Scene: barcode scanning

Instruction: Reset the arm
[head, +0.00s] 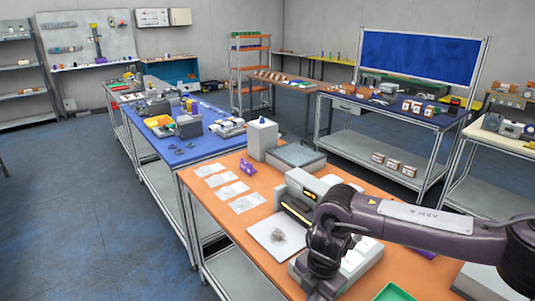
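My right arm comes in from the right edge and reaches over the orange table (232,232). Its dark wrist bends down near the bottom of the head view, in front of a white machine. My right gripper (318,292) is mostly hidden by the wrist and the frame's bottom edge, so its fingers cannot be made out. My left gripper and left arm are not in view. A small purple item (247,167) lies on the table, apart from my arm. A white square plate (262,233) with a small greyish item on it lies just left of my wrist.
Several flat white packets (227,190) lie along the table's left side. A white box (262,138) and a grey flat device (297,155) stand at the back. A white machine (300,188) stands beside my arm. A green tray (392,293) is at the bottom edge.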

